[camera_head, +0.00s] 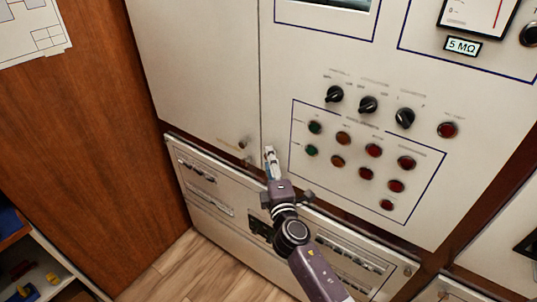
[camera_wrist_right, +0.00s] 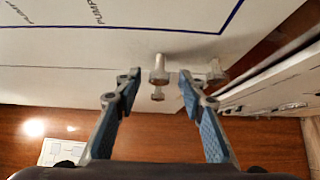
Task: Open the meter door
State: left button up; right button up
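The pale meter door (camera_head: 277,100) fills the right part of the cabinet front in the head view, with a display window and gauge at the top and a blue-outlined control field below. It looks closed against the seam at its left edge. My right gripper (camera_head: 269,152) is at the lower left corner of this door, just right of the seam. In the right wrist view the gripper (camera_wrist_right: 158,88) is open, and a metal knob (camera_wrist_right: 158,70) stands between its fingertips with gaps on both sides. The gripper hides that knob in the head view. My left gripper is not in view.
A plain panel (camera_head: 195,60) with a small knob (camera_head: 243,144) lies left of the seam. Black rotary knobs (camera_head: 368,104) and several red, green and amber buttons (camera_head: 373,150) are right of the gripper. Breaker panels (camera_head: 215,190) run below. A wooden wall (camera_head: 70,130) stands left.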

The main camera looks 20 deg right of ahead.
jog(key=shift+w+d, duration=0.1)
jog(key=shift+w, duration=1)
jog(key=shift+c, duration=0.5)
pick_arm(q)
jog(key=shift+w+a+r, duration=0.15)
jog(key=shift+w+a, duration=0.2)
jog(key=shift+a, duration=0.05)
pick_arm(e)
grip_shut()
